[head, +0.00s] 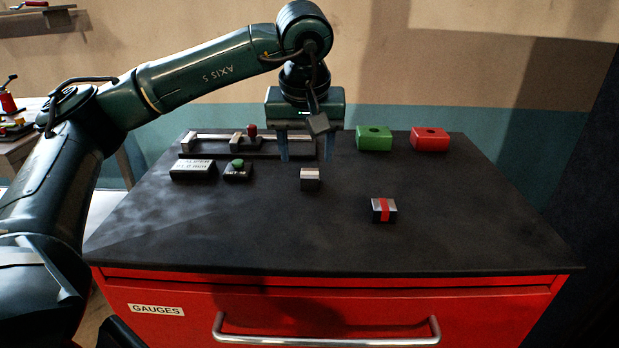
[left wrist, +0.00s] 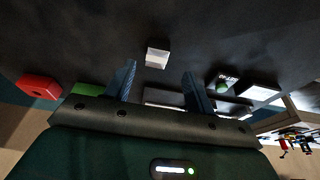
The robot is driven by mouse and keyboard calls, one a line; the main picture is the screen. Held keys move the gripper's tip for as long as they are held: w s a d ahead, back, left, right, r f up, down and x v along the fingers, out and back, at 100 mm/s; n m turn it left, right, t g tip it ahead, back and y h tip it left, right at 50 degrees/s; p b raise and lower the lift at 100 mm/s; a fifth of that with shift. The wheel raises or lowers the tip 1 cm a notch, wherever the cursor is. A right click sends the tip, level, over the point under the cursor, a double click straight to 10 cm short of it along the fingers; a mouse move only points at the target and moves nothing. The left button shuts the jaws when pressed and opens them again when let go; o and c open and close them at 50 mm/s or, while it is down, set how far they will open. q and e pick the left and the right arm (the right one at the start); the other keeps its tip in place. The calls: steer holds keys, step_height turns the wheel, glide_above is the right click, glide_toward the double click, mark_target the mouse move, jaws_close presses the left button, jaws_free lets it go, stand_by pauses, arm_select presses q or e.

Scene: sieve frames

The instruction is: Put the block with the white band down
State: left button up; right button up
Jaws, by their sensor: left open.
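A small metal block with a pale top (head: 310,179), which looks like the one with the white band, sits on the dark cabinet top (head: 250,240) near the middle. It also shows in the left wrist view (left wrist: 157,58), beyond the fingertips and between their lines. My left gripper (head: 309,156) is open and empty. It points down above the cabinet top, just behind the block in the head view, apart from it. A second metal block, with a red band (head: 383,210), lies to the right and nearer the front. My right gripper is not in view.
A slide gauge (head: 200,139) lies at the back left. In front of it are a display box (head: 193,170) and a green-button box (head: 238,171). A green box (head: 374,138) and a red box (head: 430,139) stand at the back right. The front is clear.

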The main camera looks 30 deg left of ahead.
mark_target(310, 173)
arm_select(q)
steer(key=p+x, duration=0.1)
steer(key=x, duration=0.4)
steer(key=shift+w+d, duration=0.15)
steer(key=shift+w, duration=0.05)
steer(key=shift+c, duration=0.4)
steer(key=shift+r, duration=0.1)
jaws_close()
